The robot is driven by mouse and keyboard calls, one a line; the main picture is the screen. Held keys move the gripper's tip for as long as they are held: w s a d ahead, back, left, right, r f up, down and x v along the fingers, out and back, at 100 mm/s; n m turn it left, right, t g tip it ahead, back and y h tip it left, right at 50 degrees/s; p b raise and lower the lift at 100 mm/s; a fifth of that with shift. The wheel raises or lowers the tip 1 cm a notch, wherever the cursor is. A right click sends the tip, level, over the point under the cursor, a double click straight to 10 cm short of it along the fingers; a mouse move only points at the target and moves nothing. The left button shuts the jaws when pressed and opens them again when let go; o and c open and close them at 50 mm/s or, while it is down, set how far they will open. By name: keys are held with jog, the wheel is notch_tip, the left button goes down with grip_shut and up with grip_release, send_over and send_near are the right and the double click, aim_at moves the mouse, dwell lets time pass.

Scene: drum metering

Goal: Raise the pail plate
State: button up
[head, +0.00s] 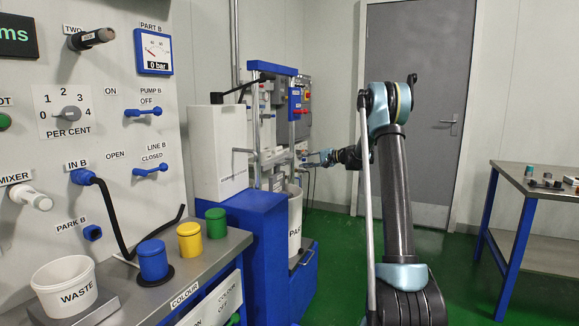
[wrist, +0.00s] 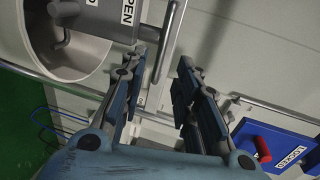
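A white pail (head: 295,228) stands low in the blue-framed machine in the head view. Its round open mouth (wrist: 35,50) shows in the upper left of the wrist view. My gripper (head: 305,158) is at the machine's front, above the pail. In the wrist view my gripper (wrist: 168,52) is open, its fingers apart on either side of a pale grey bar (wrist: 169,40). I cannot tell whether it touches the bar. A blue panel (wrist: 275,140) with a red lever (wrist: 262,149) and a label reading LOCKED is at the right.
A grey valve body (wrist: 112,18) marked OPEN is beside the pail mouth. A white tank (head: 222,150) stands left of the machine. A bench with a waste tub (head: 65,283) and coloured pots is at the left.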

aim_at(289, 162)
jog(key=x, duration=0.9)
jog(key=shift+s, duration=0.1)
grip_shut()
jog(key=shift+r, duration=0.1)
